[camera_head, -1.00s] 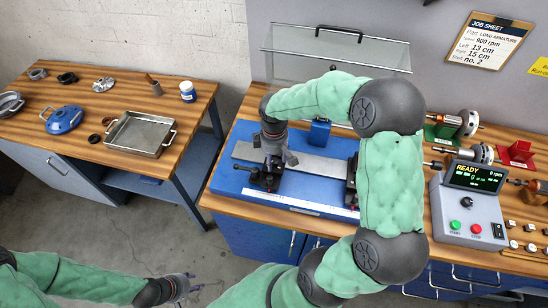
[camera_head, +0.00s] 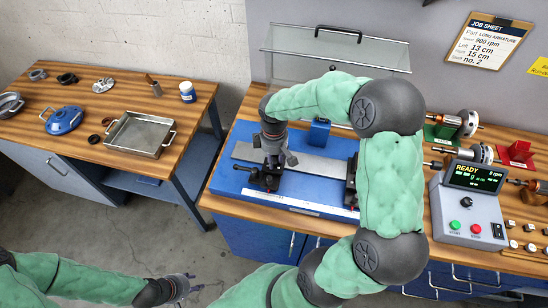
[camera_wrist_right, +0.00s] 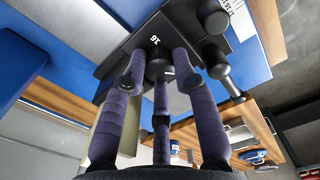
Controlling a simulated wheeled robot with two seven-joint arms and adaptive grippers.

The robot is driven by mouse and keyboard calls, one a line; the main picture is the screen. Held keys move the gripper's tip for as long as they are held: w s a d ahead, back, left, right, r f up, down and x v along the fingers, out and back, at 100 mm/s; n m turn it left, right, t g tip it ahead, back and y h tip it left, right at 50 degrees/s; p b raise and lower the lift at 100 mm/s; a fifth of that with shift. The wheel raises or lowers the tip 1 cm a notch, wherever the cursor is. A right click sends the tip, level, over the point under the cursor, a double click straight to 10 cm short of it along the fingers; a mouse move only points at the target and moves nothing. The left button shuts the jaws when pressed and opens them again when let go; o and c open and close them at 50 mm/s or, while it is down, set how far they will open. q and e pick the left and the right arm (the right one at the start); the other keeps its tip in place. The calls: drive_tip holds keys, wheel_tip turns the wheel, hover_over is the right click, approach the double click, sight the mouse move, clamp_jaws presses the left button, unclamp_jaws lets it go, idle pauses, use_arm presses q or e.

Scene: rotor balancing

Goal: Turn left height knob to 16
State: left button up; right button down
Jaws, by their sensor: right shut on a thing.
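The left support (camera_head: 262,182) is a black block on the blue balancing bench, under my right gripper (camera_head: 272,162). In the right wrist view, my right gripper (camera_wrist_right: 160,82) points at the support, with its three purple-grey fingers closed around the small black left height knob (camera_wrist_right: 158,67). A white number 16 shows on the black face beside the knob. A short white mark shows near the knob by the right finger. Most of the knob is hidden by the fingers. My left gripper (camera_head: 180,287) hangs over the floor, away from the bench; its fingers are too small to read.
The right support (camera_head: 351,185) is partly behind my right arm. A clear guard (camera_head: 300,52) stands raised behind the bench. The control box (camera_head: 468,205) reads READY and 0 rpm. A job sheet (camera_head: 489,40) hangs on the wall. A side table (camera_head: 95,150) holds a metal tray.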

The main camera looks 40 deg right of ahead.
idle(0.6)
drive_tip(key=c, duration=1)
unclamp_jaws()
wheel_tip(320, 180, up, 12)
drive_tip(key=shift+f, duration=0.1)
drive_tip(key=shift+o, duration=0.2)
